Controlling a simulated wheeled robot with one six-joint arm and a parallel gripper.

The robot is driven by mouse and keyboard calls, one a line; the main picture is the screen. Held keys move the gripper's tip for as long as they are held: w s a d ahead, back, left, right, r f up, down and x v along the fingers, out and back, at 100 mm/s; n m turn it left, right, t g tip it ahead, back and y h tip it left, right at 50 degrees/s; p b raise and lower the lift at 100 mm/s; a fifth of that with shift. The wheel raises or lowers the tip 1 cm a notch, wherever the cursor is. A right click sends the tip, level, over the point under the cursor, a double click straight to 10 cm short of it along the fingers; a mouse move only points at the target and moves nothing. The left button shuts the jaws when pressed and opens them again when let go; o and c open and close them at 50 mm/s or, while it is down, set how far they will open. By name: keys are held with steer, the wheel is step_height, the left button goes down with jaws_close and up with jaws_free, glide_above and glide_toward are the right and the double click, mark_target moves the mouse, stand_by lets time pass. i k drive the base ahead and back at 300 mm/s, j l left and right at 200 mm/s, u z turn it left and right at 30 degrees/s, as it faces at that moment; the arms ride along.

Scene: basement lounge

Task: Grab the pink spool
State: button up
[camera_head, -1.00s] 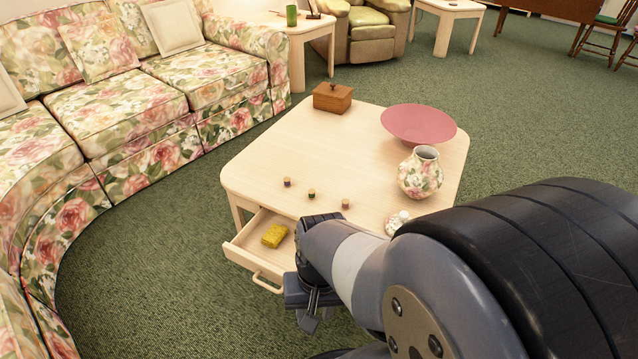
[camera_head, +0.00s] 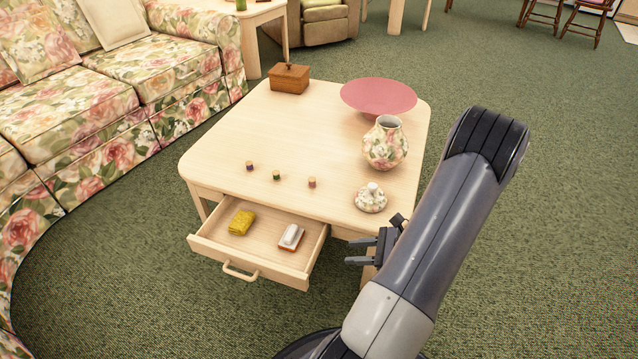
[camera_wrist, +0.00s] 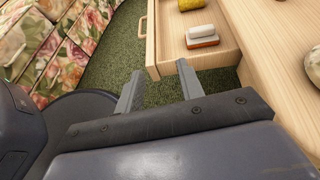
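Three small spools stand in a row on the coffee table (camera_head: 225,150). The right one, with pinkish sides, looks like the pink spool (camera_head: 312,182). The middle spool (camera_head: 276,176) is green and the left spool (camera_head: 249,166) is purple. My gripper (camera_head: 360,252) is off the table's front right side, right of the open drawer and apart from the spools. In the wrist view my gripper (camera_wrist: 160,88) has its two fingers spread with nothing between them. No spool shows in the wrist view.
The open drawer (camera_head: 265,262) holds a yellow packet (camera_head: 241,222) and a white-and-orange block (camera_head: 291,237). A floral lid (camera_head: 371,198), floral vase (camera_head: 385,146), pink bowl (camera_head: 379,97) and wooden box (camera_head: 289,79) stand on the table. A floral sofa (camera_head: 150,75) is at left.

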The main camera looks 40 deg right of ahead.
mark_target(312, 179)
steer(key=i+z, duration=0.2)
steer(key=z, duration=0.3)
steer(key=i+j+z, duration=0.15)
steer(key=z, duration=0.35)
steer(key=i+j+z, duration=0.15)
steer(key=z, duration=0.35)
steer(key=i+j+z, duration=0.1)
steer(key=j, duration=0.25)
steer(key=i+j, duration=0.2)
steer(key=j, duration=0.15)
steer(key=i+j+z, duration=0.15)
steer(key=j, duration=0.25)
steer(key=i+j, duration=0.15)
steer(key=j, duration=0.2)
steer(key=i+j+z, duration=0.15)
steer(key=j, duration=0.25)
